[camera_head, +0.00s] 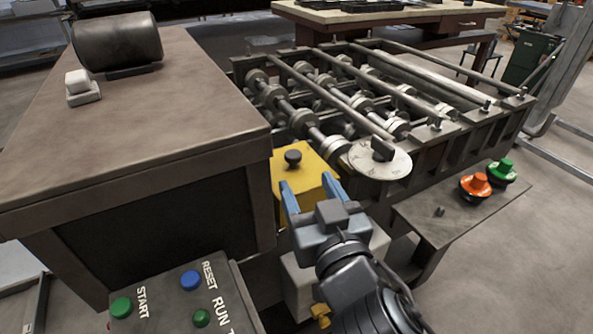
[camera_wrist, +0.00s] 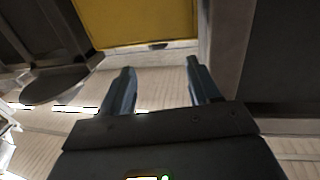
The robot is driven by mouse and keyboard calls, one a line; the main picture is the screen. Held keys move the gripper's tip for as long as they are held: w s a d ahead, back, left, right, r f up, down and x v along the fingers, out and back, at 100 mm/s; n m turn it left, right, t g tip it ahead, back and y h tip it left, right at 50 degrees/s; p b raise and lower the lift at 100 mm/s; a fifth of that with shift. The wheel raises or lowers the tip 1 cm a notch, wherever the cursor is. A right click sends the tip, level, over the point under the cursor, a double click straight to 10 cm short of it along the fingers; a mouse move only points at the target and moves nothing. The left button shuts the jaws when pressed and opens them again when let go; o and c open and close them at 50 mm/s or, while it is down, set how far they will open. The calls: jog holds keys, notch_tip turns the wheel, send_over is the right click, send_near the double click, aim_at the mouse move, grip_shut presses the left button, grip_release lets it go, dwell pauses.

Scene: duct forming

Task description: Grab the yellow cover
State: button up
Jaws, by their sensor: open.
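The yellow cover (camera_head: 301,174) is a box-like piece with a black knob (camera_head: 293,158) on top, at the near end of the roller machine. My gripper (camera_head: 311,190) is open, with its blue fingers over the near part of the cover in the head view. In the wrist view the cover (camera_wrist: 135,20) fills the top middle, ahead of the two fingertips (camera_wrist: 160,78). Nothing is between the fingers there. The knob is not seen in the wrist view. I cannot tell whether a finger touches the cover.
The roller machine (camera_head: 350,95) stands behind, with a round dial (camera_head: 380,159) right of the cover. A brown workbench (camera_head: 140,130) is close on the left. A control panel (camera_head: 185,300) is at the front left. Orange (camera_head: 475,184) and green (camera_head: 502,172) buttons sit at right.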

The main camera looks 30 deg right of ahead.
aim_at(295, 160)
jog(key=w+p, duration=0.1)
jog(key=w, duration=0.1)
jog(key=w+d+p, duration=0.1)
jog(key=w, duration=0.1)
jog(key=w+p, duration=0.1)
jog(key=w, duration=0.1)
jog(key=shift+w+d, duration=0.35)
jog(key=shift+w+f, duration=0.1)
jog(key=shift+w, duration=0.2)
grip_shut()
dwell(0.4)
